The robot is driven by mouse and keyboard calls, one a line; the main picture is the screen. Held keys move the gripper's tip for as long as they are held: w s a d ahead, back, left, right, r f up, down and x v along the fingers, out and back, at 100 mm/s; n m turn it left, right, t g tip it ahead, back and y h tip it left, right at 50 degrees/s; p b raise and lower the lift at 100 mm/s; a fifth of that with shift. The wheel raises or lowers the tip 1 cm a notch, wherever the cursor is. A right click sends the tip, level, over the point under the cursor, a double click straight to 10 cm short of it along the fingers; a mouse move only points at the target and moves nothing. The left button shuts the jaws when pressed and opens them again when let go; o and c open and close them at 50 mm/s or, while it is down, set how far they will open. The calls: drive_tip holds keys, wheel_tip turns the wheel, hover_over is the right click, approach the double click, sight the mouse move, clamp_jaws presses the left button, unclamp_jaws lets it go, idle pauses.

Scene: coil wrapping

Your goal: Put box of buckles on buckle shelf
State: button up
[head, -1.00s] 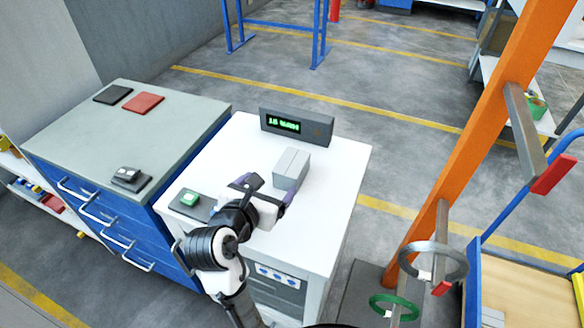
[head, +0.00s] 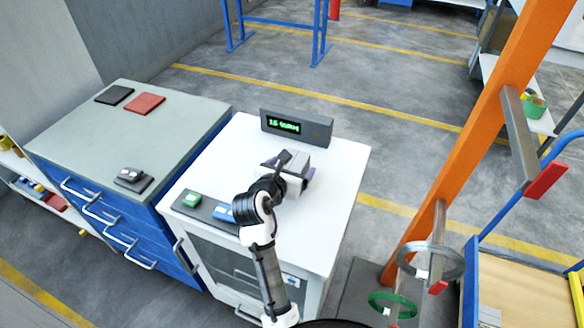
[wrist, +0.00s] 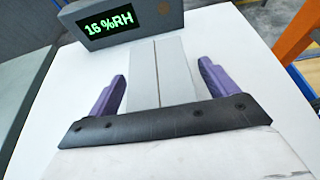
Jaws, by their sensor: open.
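A plain grey box (head: 297,160) with a seam along its top, likely the box of buckles, sits on the white cabinet top in front of the display. It also fills the space between the fingers in the wrist view (wrist: 160,75). My gripper (head: 290,170) is open, with a purple finger on each side of the box. The head view shows the box partly hidden by my gripper. I cannot tell which shelf is the buckle shelf.
A dark display (head: 296,127) stands right behind the box. A pad with a green item (head: 192,200) and a blue item lies at the cabinet's front left. A blue drawer unit (head: 95,215) adjoins on the left. An orange post (head: 470,150) with rings stands right.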

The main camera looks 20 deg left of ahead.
drive_tip(key=shift+w+f, duration=0.2)
drive_tip(key=shift+w, duration=0.3)
drive_tip(key=c, duration=1.5)
drive_tip(key=shift+r, duration=0.1)
